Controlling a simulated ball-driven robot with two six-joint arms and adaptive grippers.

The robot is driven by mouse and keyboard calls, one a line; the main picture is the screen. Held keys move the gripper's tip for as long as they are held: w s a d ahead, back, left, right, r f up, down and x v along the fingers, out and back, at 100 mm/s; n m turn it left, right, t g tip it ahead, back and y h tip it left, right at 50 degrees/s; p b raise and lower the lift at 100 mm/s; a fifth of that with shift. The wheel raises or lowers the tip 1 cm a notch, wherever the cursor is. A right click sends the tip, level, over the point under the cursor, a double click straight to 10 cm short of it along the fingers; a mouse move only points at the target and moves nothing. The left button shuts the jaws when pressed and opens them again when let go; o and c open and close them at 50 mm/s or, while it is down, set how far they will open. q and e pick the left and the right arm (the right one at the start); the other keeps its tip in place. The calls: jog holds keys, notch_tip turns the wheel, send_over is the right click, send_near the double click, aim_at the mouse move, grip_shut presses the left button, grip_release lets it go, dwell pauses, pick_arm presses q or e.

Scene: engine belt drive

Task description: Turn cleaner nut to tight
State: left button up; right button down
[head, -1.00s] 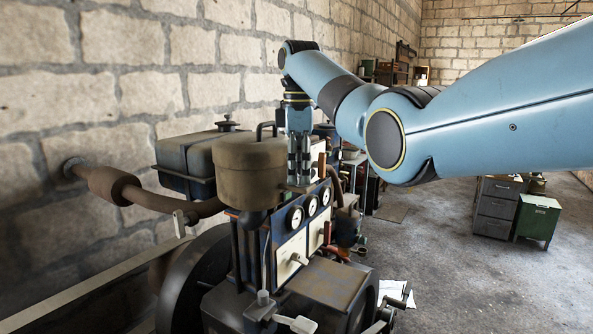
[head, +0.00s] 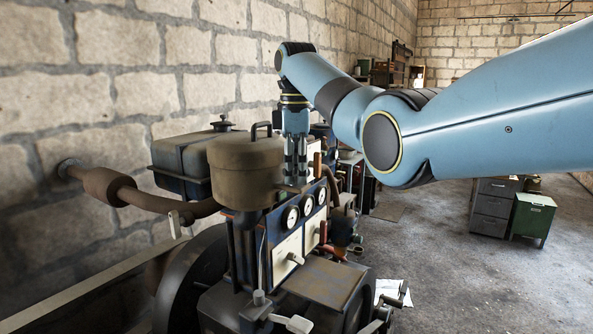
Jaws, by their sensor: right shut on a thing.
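My right gripper (head: 296,172) points straight down behind the gauge panel, just right of the round brown air cleaner canister (head: 246,168) with a handle on its lid. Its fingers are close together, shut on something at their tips. That must be small, and the fingers and the panel's top edge hide it, so I cannot make out the cleaner nut or its turn. My left gripper is not in view.
The engine's gauge panel (head: 289,245) with three dials stands in front of the gripper. A dark tank (head: 184,160) and a rusty exhaust pipe (head: 150,200) are at left. Grey drawers (head: 493,208) and a green cabinet (head: 532,218) stand far right on open floor.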

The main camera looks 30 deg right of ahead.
jog(key=shift+m, duration=1.4)
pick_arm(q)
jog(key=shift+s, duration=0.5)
pick_arm(e)
jog(key=shift+m, duration=1.4)
jog(key=c, duration=1.1)
grip_release()
jog(key=shift+c, duration=0.2)
